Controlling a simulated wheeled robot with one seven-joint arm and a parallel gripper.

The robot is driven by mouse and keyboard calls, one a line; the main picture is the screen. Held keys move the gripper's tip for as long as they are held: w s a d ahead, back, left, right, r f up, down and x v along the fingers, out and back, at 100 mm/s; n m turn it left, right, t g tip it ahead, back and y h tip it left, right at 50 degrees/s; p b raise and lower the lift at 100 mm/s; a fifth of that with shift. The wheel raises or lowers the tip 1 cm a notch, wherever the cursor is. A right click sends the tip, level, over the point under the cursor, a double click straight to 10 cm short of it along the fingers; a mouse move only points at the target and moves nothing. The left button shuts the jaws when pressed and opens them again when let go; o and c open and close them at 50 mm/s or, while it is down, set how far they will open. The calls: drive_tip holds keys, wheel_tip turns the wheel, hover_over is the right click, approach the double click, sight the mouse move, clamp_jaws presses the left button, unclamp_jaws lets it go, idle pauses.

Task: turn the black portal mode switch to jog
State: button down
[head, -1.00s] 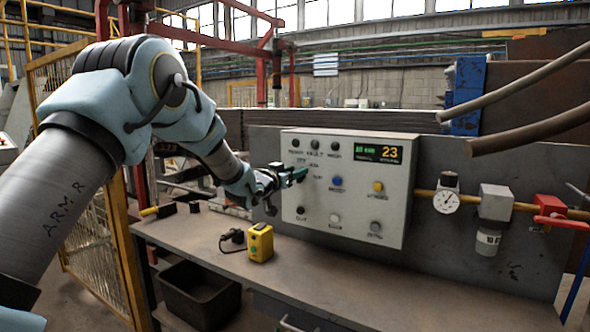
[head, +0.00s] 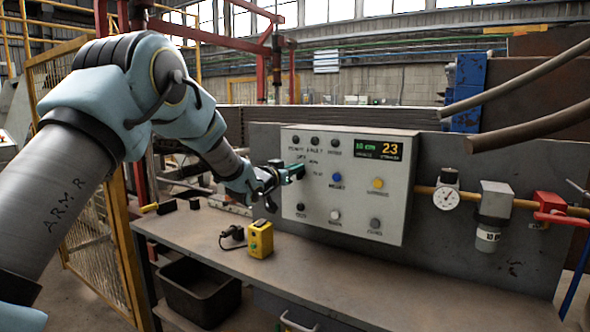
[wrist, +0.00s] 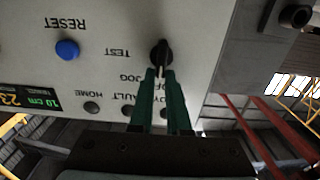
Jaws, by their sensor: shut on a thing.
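The black portal mode switch (wrist: 161,52) is a small knob on the grey control panel (head: 355,215). The wrist view shows it upside down, with the labels TEST, JOG and OFF around it. The fingers partly cover JOG and OFF. My gripper (wrist: 159,72) has green fingers and is shut on the knob. In the head view my gripper (head: 299,172) reaches the panel's left side from the left and hides the knob. Which label the knob points to cannot be told.
A blue RESET button (wrist: 67,49) sits beside the switch, and a yellow button (head: 377,184) is farther right. A yellow pendant box (head: 259,240) stands on the bench (head: 400,280) below. A gauge (head: 446,199) and a red valve (head: 551,207) are to the right.

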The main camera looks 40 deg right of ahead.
drive_tip(key=shift+f+m+b, duration=0.2)
drive_tip(key=shift+m+b, duration=0.1)
drive_tip(key=shift+b, duration=0.45)
drive_tip(key=shift+s+d+f+m+b, duration=0.1)
drive_tip(key=shift+s+m+b, duration=0.15)
drive_tip(key=shift+m+b, duration=1.5)
drive_tip(key=shift+s+f+m+b, duration=0.15)
drive_tip(key=shift+m+b, duration=0.85)
drive_tip(key=shift+b, duration=1.45)
drive_tip(key=shift+s+d+m+b, duration=0.1)
drive_tip(key=shift+s+m+b, duration=0.2)
drive_tip(key=shift+m+b, duration=1.45)
drive_tip(key=shift+r+n+b, duration=0.1)
drive_tip(key=shift+n+b, duration=0.2)
drive_tip(key=shift+b, duration=0.2)
drive_tip(key=c, duration=0.9)
unclamp_jaws()
drive_tip(key=b+v, duration=0.2)
drive_tip(key=v, duration=0.9)
